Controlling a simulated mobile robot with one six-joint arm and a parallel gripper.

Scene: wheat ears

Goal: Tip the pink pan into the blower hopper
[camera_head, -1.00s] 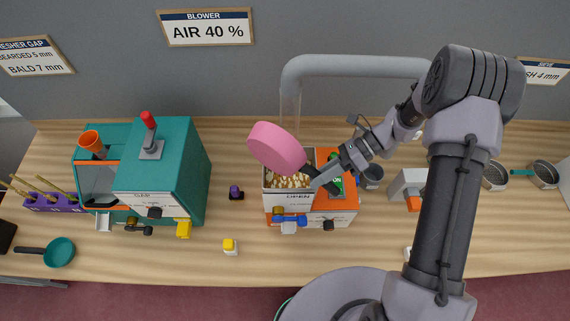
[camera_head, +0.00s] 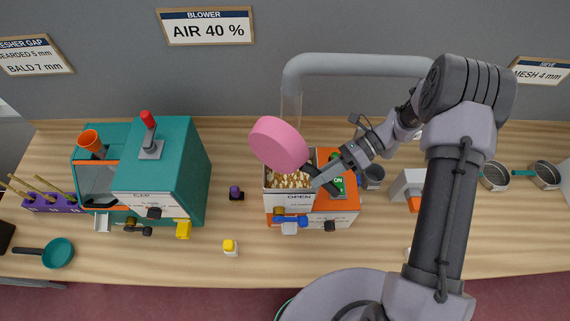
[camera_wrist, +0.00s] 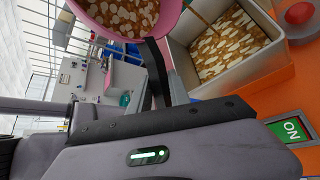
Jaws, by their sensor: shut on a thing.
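The pink pan (camera_head: 278,143) is tilted on its side above the blower hopper, its underside facing the head camera. In the wrist view the pink pan (camera_wrist: 168,12) shows its rim and pale and brown pieces inside. The blower hopper (camera_head: 272,204) is an open pale box on the orange blower, with pale and brown pieces in it. It also shows in the wrist view (camera_wrist: 262,80), beside the pan. My gripper (camera_head: 326,178) is shut on the pan's dark handle, above the blower's right part. A thin brown stalk-like piece shows over the hopper edge; I cannot tell if it is falling.
A teal machine (camera_head: 178,170) with a red-topped lever stands left. A grey pipe (camera_head: 350,66) runs behind the blower. A green ON switch (camera_head: 337,182) is close to my gripper. Round sieves (camera_head: 494,177) lie right. A teal pan (camera_head: 58,252) lies front left.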

